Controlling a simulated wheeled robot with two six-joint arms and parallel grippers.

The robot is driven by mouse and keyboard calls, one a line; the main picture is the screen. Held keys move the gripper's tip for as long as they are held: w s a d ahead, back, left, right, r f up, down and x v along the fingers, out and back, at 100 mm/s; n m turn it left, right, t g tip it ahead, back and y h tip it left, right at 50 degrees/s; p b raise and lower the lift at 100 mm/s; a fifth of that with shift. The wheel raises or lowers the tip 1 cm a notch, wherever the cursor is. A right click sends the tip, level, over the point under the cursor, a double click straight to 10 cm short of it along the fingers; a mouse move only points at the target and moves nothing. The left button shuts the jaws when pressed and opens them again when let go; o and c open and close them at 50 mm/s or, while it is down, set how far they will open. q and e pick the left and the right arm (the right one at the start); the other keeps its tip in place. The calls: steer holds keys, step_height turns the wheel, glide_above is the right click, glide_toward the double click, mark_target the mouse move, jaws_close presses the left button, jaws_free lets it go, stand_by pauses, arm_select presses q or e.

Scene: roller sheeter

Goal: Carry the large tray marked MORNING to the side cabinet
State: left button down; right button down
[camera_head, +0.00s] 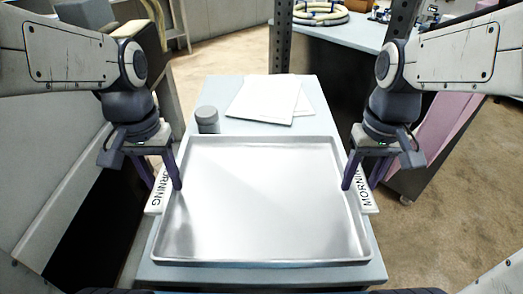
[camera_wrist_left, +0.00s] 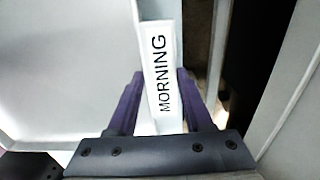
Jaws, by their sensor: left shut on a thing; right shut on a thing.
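The large metal tray (camera_head: 262,254) is empty and looks level over a pale blue-grey top (camera_head: 300,278). I cannot tell whether it touches that top. White handle plates marked MORNING stick out at its left (camera_head: 155,203) and right (camera_head: 367,203) sides. My left gripper (camera_head: 166,186) is shut on the left handle; in the left wrist view its purple fingers (camera_wrist_left: 159,80) sit on both sides of the MORNING plate (camera_wrist_left: 160,100). My right gripper (camera_head: 358,186) is shut on the right handle. The fingers partly cover both labels in the head view.
A grey lidded jar (camera_head: 207,119) and white paper sheets (camera_head: 268,98) lie just behind the tray on the same top. A blue-grey table (camera_head: 345,32) with a round yellow-and-white item (camera_head: 320,12) stands further back. Brown floor (camera_head: 455,215) is open at the right.

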arm_select(q)
steer(key=shift+f, duration=0.3)
arm_select(e)
steer(key=shift+f, duration=0.3)
